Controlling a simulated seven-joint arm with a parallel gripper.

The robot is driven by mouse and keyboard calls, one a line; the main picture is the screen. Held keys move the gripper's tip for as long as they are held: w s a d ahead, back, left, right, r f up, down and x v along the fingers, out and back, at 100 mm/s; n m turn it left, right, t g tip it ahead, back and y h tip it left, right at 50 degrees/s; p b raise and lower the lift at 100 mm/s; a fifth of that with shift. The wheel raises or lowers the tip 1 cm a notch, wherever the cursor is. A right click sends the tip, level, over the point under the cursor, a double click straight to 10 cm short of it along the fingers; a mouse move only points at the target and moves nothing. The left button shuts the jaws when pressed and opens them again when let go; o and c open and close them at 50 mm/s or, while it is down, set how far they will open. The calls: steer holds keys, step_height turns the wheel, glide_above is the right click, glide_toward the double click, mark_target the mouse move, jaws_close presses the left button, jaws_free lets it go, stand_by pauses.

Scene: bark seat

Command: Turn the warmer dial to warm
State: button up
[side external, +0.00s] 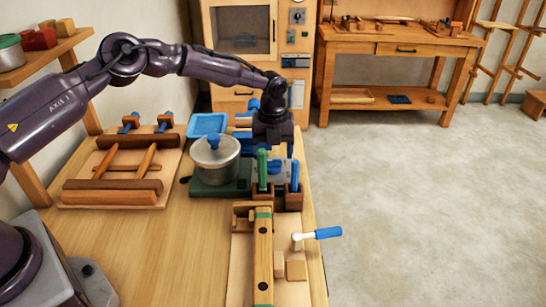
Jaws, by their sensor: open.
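The warmer appears to be the low dark green base (219,190) under a lidded metal pot (214,160) on the bench. Its dial cannot be made out clearly. A small dark knob-like shape (185,179) shows at the base's left, but I cannot tell whether it is the dial. My gripper (271,150) points down behind and to the right of the pot, above the far right part of the bench. It is open, with its fingertips partly hidden by upright tools. I see nothing held in it and no contact with the warmer.
Upright green-handled (262,170) and blue-handled (294,176) tools stand right of the pot. A blue tray (207,124) lies behind it. A wooden jig (264,255) with a blue-handled lever (328,233) is in front. A wooden rack (112,192) lies left. The front-left bench is clear.

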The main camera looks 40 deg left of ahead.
mark_target(273, 165)
steer(key=shift+f, duration=1.2)
steer(key=c, duration=0.9)
